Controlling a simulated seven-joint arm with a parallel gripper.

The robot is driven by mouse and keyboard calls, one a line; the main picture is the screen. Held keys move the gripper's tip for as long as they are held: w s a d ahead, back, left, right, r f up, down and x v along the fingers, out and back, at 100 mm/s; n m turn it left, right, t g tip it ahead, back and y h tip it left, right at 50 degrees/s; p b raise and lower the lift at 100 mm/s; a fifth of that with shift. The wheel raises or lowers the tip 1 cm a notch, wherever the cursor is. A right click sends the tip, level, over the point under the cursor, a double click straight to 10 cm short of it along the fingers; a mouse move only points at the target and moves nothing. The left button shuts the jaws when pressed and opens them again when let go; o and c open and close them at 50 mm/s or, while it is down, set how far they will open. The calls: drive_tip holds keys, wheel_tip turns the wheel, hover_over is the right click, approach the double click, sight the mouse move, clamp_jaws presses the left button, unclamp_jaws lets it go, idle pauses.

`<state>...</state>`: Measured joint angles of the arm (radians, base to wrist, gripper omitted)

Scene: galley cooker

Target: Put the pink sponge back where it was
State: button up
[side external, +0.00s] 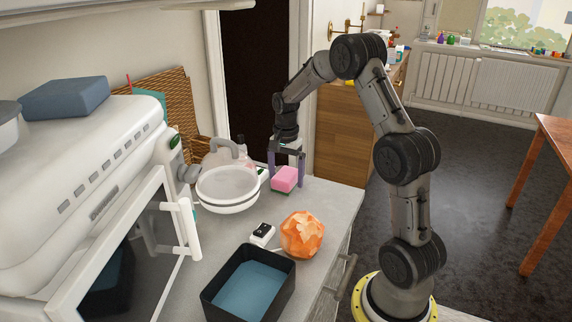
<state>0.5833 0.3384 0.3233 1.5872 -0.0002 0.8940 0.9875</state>
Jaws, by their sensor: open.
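The pink sponge (285,179) sits at the back right part of the grey counter, near its right edge. My gripper (286,181) points down over it, with one finger on each side of the sponge. The fingers are open. I cannot tell whether either finger touches the sponge, or whether its underside rests fully on the counter.
A white pan (228,190) stands just left of the sponge. An orange faceted object (302,235), a small black-and-white item (262,234) and a black bin (208,300) with a blue bottom are in front. A white oven (90,165) with its door open fills the left.

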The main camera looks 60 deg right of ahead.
sight(286, 174)
wheel_tip(286, 174, up, 12)
drive_tip(key=s+a+r+n+t, duration=0.1)
drive_tip(key=s+a+r+n, duration=0.15)
drive_tip(key=a, duration=0.25)
drive_tip(key=s+a+r+n, duration=0.1)
drive_tip(key=a+r+n, duration=0.2)
drive_tip(key=a, duration=0.2)
drive_tip(key=s+a+f+n+t, duration=0.2)
drive_tip(key=s+a+n+t, duration=0.2)
drive_tip(key=s+a+n, duration=0.8)
drive_tip(key=s+a, duration=0.2)
drive_tip(key=s, duration=0.3)
drive_tip(key=shift+a+f+t, duration=0.15)
drive_tip(key=shift+f+t, duration=0.15)
drive_tip(key=shift+n, duration=0.25)
